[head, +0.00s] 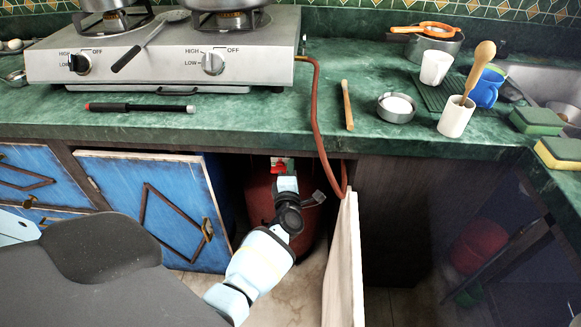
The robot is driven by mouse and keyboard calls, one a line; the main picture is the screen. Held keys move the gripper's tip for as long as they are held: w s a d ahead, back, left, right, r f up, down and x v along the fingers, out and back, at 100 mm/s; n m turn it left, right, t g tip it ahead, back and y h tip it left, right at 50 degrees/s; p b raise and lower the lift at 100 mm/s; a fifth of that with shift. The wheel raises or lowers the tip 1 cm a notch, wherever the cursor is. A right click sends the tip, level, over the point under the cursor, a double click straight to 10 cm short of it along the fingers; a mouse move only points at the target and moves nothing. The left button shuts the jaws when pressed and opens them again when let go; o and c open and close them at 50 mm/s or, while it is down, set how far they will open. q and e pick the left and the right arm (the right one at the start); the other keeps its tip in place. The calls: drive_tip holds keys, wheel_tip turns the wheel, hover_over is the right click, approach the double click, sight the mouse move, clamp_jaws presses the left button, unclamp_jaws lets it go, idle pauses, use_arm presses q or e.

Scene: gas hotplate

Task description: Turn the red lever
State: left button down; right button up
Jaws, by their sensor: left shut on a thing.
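The red lever (279,168) shows as a small bright red piece at the top of a dark red gas cylinder (258,192). The cylinder stands inside the open cabinet under the counter. My left gripper (284,174) reaches into the cabinet and is shut on the red lever. The fingers are small here and partly hidden in the shade, so the exact grip is hard to see. My right gripper is not in view.
A blue cabinet door (160,207) stands open left of my arm, and a pale door (344,265) stands open to its right. An orange hose (314,110) runs from the gas hotplate (165,55) down into the cabinet. The counter edge is above my gripper.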

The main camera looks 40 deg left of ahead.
use_arm(q)
drive_tip(key=shift+f+m, duration=0.2)
drive_tip(key=shift+m, duration=0.4)
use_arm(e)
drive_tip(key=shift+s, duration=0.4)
use_arm(q)
drive_tip(key=c, duration=1.5)
unclamp_jaws()
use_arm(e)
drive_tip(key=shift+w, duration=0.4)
use_arm(q)
drive_tip(key=p+v, duration=0.1)
drive_tip(key=v, duration=0.6)
drive_tip(key=shift+s+d+p, duration=0.2)
drive_tip(key=shift+s+p, duration=0.15)
drive_tip(key=shift+p, duration=0.05)
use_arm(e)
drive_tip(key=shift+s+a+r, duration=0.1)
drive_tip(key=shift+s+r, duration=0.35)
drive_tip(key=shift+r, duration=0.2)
